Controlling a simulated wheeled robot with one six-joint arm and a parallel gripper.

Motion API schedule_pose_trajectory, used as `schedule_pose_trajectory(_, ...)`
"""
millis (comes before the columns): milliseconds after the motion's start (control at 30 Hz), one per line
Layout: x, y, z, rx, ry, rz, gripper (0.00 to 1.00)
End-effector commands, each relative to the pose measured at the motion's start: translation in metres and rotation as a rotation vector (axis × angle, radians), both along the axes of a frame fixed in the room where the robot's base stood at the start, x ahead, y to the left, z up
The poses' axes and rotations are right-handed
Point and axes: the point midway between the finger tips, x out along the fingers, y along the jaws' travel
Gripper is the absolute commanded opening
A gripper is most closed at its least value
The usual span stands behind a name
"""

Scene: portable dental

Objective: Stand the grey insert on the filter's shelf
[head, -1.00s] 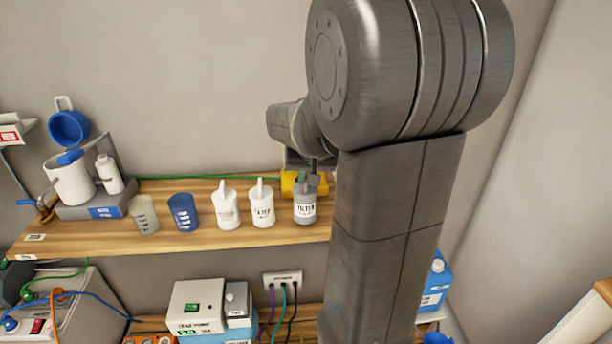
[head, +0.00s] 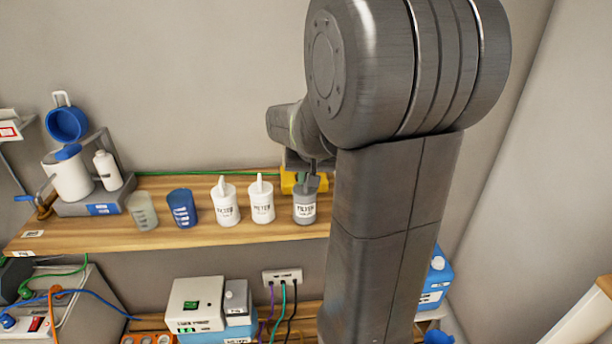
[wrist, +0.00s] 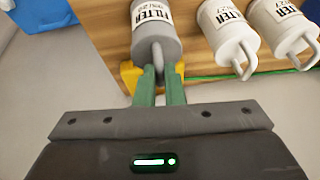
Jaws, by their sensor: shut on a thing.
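The grey insert (head: 304,208), a grey cylinder with a white FILTER label and a loop handle, is upright at the right of the wooden shelf (head: 265,231), beside two white inserts. In the wrist view the grey insert (wrist: 154,40) has its handle between the green fingertips. My gripper (wrist: 162,88) is shut on that handle; in the head view my gripper (head: 313,172) is partly hidden behind my arm. Its base is at or very near the shelf surface; I cannot tell whether it touches.
The white inserts (head: 225,206) and (head: 262,201) stand close to the left, with a blue cup (head: 182,208) and a translucent cup (head: 142,211) further left. A yellow object (head: 290,181) is just behind the grey insert. My arm hides the shelf's right part.

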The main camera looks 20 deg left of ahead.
Motion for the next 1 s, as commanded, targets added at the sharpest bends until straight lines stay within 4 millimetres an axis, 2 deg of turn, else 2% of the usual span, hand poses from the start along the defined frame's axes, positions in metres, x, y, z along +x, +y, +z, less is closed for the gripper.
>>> schedule_pose_trajectory(267,0.000,0.000,-0.002,0.000,0.000,0.000,0.00)
schedule_pose_trajectory(300,0.000,0.000,-0.002,0.000,-0.001,0.000,0.12)
schedule_pose_trajectory(400,0.000,0.000,-0.002,0.000,-0.001,0.000,0.32)
schedule_pose_trajectory(433,0.000,0.000,-0.002,0.000,0.000,0.000,0.34)
schedule_pose_trajectory(767,-0.001,-0.001,0.001,0.000,-0.001,0.000,0.34)
schedule_pose_trajectory(867,-0.003,-0.003,0.010,0.002,-0.001,0.000,0.34)
schedule_pose_trajectory(1000,-0.012,-0.009,0.034,0.003,-0.005,0.000,0.34)
